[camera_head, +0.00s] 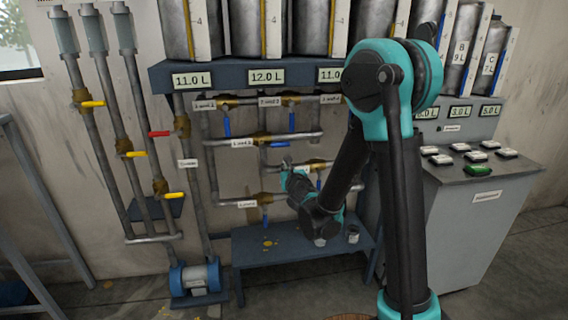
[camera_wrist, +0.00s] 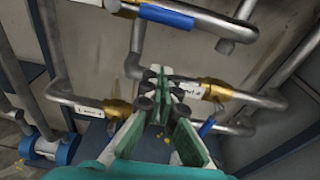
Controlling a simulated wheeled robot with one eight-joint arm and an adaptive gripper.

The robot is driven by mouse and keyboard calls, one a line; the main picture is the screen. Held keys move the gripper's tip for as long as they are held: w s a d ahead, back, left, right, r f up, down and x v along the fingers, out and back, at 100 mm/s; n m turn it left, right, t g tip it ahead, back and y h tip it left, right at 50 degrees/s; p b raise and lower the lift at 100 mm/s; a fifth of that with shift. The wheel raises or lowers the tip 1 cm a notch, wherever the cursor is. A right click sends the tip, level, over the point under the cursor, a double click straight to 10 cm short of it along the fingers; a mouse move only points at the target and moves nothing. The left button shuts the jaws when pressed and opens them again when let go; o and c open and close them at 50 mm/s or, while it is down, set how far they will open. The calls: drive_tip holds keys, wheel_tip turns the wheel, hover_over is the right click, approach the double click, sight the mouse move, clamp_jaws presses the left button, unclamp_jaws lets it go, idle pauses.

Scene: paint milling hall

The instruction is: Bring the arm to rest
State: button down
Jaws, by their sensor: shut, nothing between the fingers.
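My gripper (camera_head: 288,168) is in front of the pipework, in the middle of the head view, with my arm bent down and to the left behind it. In the wrist view my gripper (camera_wrist: 160,76) is shut, its fingers meeting at the tips with nothing between them. It points at the pipes, close to a brass valve (camera_wrist: 216,90) on its right and another brass valve (camera_wrist: 117,108) on its left. I cannot tell whether it touches the pipes. My arm hides part of the pipework and of the display panel in the head view.
A row of level displays (camera_head: 267,77) sits under tall tanks. Pipes with blue-handled valves (camera_head: 227,124) fill the wall below. A blue pump (camera_head: 195,278) stands left, a grey button console (camera_head: 470,215) right.

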drive_tip(key=s+d+f+m+g+h, duration=0.25)
drive_tip(key=s+d+m, duration=0.25)
drive_tip(key=d+m, duration=0.55)
drive_tip(key=s+d+f+m+g+h, duration=0.15)
drive_tip(key=s+d+m+h, duration=0.3)
drive_tip(key=d+m, duration=0.6)
drive_tip(key=s+d+f+m+g, duration=0.1)
drive_tip(key=s+f+m+g, duration=0.1)
drive_tip(key=s+m, duration=0.4)
drive_tip(key=s+d+f+m+g+y, duration=0.1)
drive_tip(key=s+d+f+m+g, duration=0.1)
drive_tip(key=s+m, duration=0.4)
drive_tip(key=s+d+f+m+g+y, duration=0.1)
drive_tip(key=s+d+f+m+g, duration=0.1)
drive_tip(key=s+m, duration=0.4)
drive_tip(key=s+f+g, duration=0.1)
drive_tip(key=s+f, duration=0.1)
drive_tip(key=s, duration=0.2)
drive_tip(key=shift+d+g, duration=0.15)
drive_tip(key=shift+g, duration=0.15)
